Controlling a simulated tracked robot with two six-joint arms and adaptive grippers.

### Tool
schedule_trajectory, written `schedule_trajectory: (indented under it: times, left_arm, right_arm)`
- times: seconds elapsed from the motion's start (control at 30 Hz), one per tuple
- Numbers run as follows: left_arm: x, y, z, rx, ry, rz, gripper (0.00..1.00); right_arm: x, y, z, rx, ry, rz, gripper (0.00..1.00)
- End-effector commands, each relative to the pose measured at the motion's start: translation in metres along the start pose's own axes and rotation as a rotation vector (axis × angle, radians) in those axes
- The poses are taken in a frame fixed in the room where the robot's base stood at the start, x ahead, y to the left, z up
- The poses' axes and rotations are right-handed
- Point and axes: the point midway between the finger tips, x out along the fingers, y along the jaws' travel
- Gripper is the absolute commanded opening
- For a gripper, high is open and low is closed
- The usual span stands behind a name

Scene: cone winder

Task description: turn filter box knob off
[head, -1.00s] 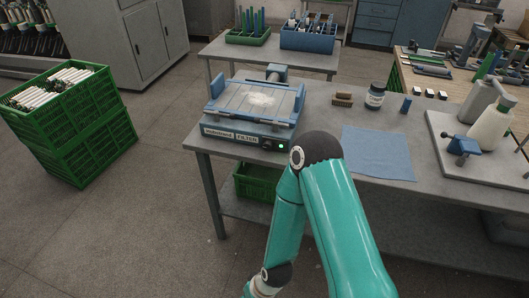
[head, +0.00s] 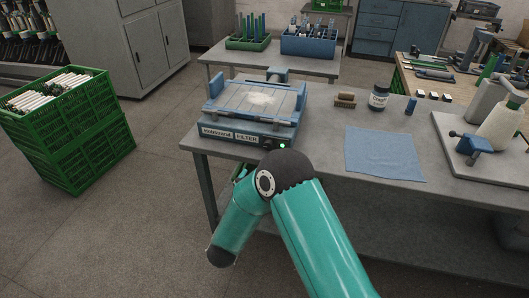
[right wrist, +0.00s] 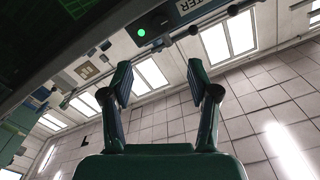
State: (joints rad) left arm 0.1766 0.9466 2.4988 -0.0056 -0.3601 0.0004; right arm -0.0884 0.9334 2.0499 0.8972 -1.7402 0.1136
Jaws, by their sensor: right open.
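The blue filter box (head: 250,112) stands on the near left corner of the grey table, with a white patch on its top. Its front panel has a FILTER label, a dark knob (head: 266,142) and a lit green lamp (head: 282,145). In the right wrist view the green lamp (right wrist: 141,33) is lit and the dark knob (right wrist: 164,24) is beside it, near the label. My right gripper (right wrist: 160,70) is open and empty, its fingers apart below the panel in that picture and not touching the knob. My arm hides this gripper in the head view. My left gripper is not in view.
A blue cloth (head: 383,153), a brush (head: 345,100) and a dark jar (head: 378,97) lie or stand right of the box. Green crates (head: 72,130) are stacked on the floor at left. Floor in front of the table's left end is clear.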

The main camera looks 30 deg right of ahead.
Motion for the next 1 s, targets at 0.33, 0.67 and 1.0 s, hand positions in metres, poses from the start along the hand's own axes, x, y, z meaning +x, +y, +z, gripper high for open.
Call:
schedule_trajectory:
  times: [0.33,0.67,1.0]
  left_arm:
    - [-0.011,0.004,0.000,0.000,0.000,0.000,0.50]
    - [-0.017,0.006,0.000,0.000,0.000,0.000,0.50]
    - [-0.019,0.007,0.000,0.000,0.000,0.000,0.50]
  right_arm:
    - [0.073,0.001,-0.002,0.000,0.002,0.003,0.60]
    - [0.133,0.000,0.000,-0.001,0.000,0.000,0.60]
    - [0.150,0.000,0.001,-0.002,-0.003,-0.002,0.60]
